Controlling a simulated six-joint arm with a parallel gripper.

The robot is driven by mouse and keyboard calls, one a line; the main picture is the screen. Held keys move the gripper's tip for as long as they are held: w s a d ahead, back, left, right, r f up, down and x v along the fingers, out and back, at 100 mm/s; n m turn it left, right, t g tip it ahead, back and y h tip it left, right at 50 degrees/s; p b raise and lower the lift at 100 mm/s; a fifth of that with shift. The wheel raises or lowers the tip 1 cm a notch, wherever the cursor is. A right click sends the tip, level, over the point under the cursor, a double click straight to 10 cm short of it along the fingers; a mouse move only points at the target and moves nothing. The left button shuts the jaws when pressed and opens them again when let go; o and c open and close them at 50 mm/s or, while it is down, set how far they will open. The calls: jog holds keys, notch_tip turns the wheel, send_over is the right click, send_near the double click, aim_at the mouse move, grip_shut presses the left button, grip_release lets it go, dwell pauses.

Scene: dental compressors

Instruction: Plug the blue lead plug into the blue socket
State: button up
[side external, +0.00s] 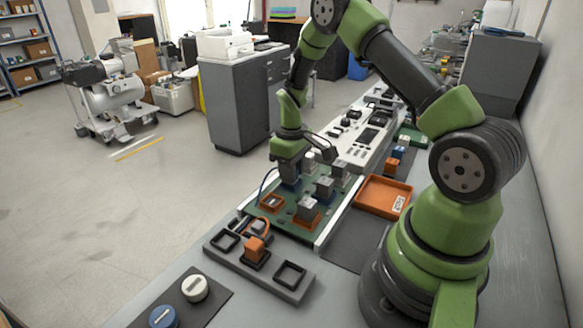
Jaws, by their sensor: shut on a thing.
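My gripper (290,172) points down over the green board (283,229) on the bench. It is shut on the blue lead plug (290,184), which is mostly hidden by the fingers. The blue socket cannot be made out under the gripper. Whether the plug touches the board or hangs just above it cannot be told from this view.
Grey blocks on blue (324,189) and orange (307,211) bases stand close right of my gripper. An orange plug (254,248) with its lead sits in a dark fixture (289,286) in front. An orange tray (383,197) lies to the right.

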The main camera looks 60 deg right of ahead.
jog(key=o, duration=1.3)
jog(key=shift+r, duration=3.45)
